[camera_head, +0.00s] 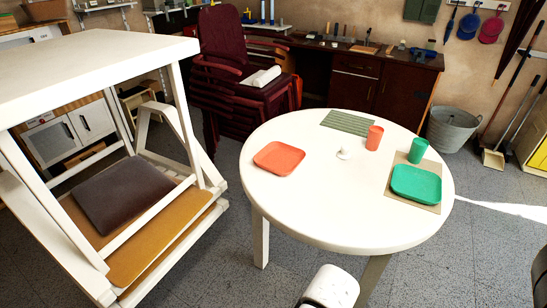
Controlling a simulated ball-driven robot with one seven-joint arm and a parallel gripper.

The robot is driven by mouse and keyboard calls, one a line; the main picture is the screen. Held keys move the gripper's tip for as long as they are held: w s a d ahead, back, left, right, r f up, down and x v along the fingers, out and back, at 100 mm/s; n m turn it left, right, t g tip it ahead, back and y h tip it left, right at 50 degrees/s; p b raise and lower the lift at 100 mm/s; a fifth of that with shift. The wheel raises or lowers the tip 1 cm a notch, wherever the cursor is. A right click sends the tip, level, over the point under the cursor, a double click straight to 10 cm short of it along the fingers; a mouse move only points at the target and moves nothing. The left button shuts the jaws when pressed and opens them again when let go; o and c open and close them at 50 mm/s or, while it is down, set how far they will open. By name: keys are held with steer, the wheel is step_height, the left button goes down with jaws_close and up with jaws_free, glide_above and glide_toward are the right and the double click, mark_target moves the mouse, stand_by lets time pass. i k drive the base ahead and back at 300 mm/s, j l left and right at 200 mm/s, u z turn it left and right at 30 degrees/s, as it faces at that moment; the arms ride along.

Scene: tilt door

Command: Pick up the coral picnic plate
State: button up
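The coral picnic plate (279,158) is a square plate with rounded corners. It lies flat on the left part of the round white table (300,215), near the rim, with nothing on it. A white rounded part of my own arm shows at the bottom edge, below the table's front rim. My gripper's fingers are not in view. Nothing covers the plate.
A green plate (416,184) lies on a beige mat at the table's right, by a green cup (418,150). A coral cup (374,138), green mat (346,123) and small white object (344,153) stand behind. A white canopied seat (120,190) is left.

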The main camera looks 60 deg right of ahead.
mark_target(280, 158)
steer(key=i+l+z, duration=0.2)
steer(key=z, duration=0.15)
steer(key=i+z, duration=0.7)
steer(key=i, duration=0.1)
